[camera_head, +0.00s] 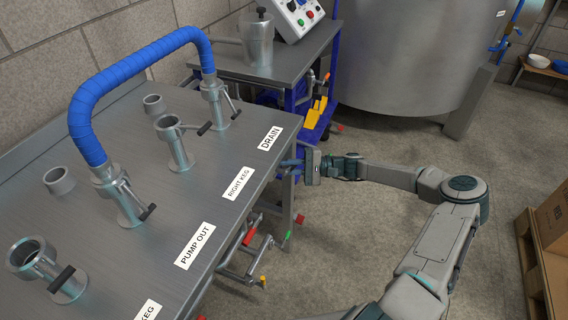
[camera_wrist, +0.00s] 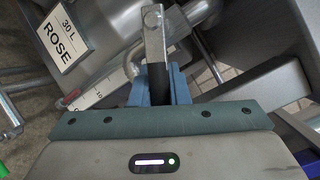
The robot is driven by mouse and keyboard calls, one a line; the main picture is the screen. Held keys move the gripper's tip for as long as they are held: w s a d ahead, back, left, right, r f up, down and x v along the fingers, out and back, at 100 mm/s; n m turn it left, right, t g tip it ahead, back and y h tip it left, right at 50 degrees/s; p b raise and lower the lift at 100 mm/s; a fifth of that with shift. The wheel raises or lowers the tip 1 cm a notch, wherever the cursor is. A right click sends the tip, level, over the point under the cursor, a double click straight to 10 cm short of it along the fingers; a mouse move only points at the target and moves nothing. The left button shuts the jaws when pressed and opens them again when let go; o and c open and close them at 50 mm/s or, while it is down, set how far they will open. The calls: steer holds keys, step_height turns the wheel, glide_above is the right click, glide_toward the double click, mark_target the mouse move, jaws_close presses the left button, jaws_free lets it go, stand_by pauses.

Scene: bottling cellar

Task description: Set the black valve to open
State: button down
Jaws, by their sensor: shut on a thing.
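In the wrist view, the black valve (camera_wrist: 157,84) shows as a dark grip on a flat metal lever that runs up the picture. The blue fingers of my gripper (camera_wrist: 159,88) are shut around this black grip, one on each side. In the head view, my gripper (camera_head: 292,164) is at the right edge of the steel bench, near the DRAIN label. The black grip is hidden there by the fingers and bench edge. I cannot tell from the lever whether the valve is open or closed.
The bench top (camera_head: 105,245) bears pipe stubs, black-handled fittings and a blue hose (camera_head: 130,68). Red (camera_head: 249,237), green (camera_head: 288,237) and yellow (camera_head: 263,282) tipped levers stick out below its edge. A steel tank (camera_head: 415,55) stands behind. A cardboard box (camera_head: 553,220) is at right.

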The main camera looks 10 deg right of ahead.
steer(key=shift+f+m, duration=0.2)
steer(key=shift+m, duration=0.1)
steer(key=c, duration=1.4)
jaws_free()
steer(key=d, duration=0.4)
steer(key=s+d, duration=0.1)
steer(key=d, duration=0.8)
steer(key=shift+s+d+f+p, duration=0.25)
steer(key=shift+s+d+p, duration=0.1)
steer(key=shift+s+d, duration=0.05)
